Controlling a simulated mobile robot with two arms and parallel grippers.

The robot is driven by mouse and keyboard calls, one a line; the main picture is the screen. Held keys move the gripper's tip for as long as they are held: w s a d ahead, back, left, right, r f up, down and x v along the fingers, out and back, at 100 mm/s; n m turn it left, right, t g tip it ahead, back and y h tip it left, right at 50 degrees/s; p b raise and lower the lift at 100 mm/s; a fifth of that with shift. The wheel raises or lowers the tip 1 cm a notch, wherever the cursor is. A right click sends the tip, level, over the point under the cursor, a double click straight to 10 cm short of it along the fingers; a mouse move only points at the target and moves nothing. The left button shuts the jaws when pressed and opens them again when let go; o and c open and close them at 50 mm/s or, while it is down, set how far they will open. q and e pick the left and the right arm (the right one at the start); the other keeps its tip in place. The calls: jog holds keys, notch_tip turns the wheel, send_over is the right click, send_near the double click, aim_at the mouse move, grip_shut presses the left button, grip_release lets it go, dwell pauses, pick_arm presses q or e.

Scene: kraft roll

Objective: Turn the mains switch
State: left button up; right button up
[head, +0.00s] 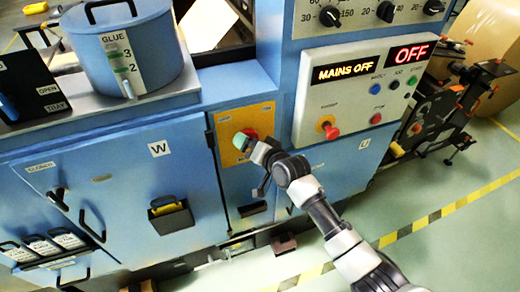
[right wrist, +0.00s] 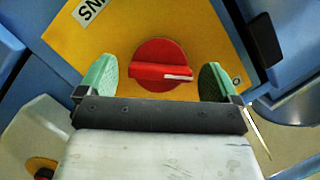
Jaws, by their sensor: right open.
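The mains switch is a round red rotary knob (right wrist: 160,66) on a yellow plate (right wrist: 80,45). In the right wrist view its raised red bar, with a white mark at one end, lies nearly level. In the head view the knob (head: 243,138) is partly hidden by my right gripper (head: 245,141). In the right wrist view my right gripper (right wrist: 160,78) is open, with one green fingertip on each side of the knob and a gap to it on both sides. My left gripper is not in view.
A grey control panel (head: 313,103) above right reads "MAINS OFF" and "OFF", with a red mushroom button (head: 331,131). A glue pot (head: 125,50) stands on the blue machine at the left.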

jog(key=b+v, duration=0.1)
jog(key=v, duration=0.9)
jog(key=shift+s+d, duration=0.2)
jog(key=shift+s, duration=0.05)
